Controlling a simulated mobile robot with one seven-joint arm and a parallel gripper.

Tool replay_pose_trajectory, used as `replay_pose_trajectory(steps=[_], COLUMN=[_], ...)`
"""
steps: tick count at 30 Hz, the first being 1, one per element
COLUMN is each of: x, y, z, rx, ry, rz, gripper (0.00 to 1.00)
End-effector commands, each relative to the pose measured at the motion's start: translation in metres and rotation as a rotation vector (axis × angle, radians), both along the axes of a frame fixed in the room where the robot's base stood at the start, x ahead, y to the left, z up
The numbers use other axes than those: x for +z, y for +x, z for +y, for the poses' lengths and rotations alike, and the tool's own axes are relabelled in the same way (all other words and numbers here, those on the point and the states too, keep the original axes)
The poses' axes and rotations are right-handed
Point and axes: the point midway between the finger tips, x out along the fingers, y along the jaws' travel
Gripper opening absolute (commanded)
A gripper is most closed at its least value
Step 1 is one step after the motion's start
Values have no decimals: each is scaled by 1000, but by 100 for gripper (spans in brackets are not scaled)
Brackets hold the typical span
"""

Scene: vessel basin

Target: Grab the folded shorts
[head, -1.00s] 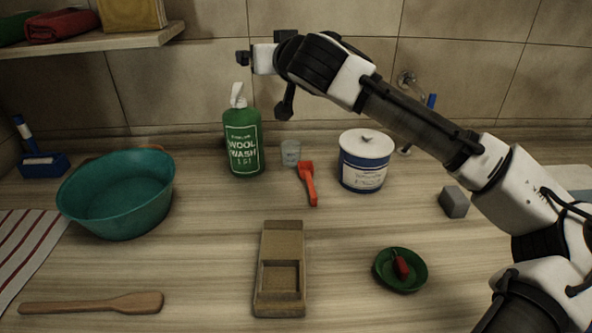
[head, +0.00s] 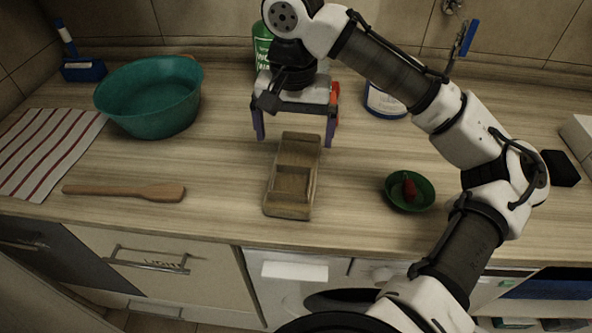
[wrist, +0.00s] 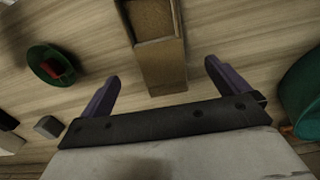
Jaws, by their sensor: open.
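I cannot make out any folded shorts in the views of this moment. My gripper (head: 295,138) is open and empty, pointing down above the counter, with its two purple fingers spread at the far end of a wooden block with a recess (head: 291,176). In the wrist view my gripper (wrist: 161,72) has its fingers apart on either side of the block's near end (wrist: 162,66). The gripper does not appear to hold the block.
A teal basin (head: 150,98) and striped cloth (head: 45,150) lie left, with a wooden spatula (head: 125,191) in front. A green bowl (head: 409,203) with a small red object is at right. A green bottle (head: 262,45) and blue-white tub (head: 385,102) stand behind my gripper.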

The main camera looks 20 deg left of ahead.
Motion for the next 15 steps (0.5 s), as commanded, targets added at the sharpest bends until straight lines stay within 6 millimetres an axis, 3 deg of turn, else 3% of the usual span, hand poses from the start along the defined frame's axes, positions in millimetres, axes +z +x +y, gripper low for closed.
replay_pose_trajectory(steps=[6,15], x=[-34,-59], y=[-1,-3], z=[0,-3], rx=[1,0], ry=[2,0], rz=[1,1], gripper=[100,100])
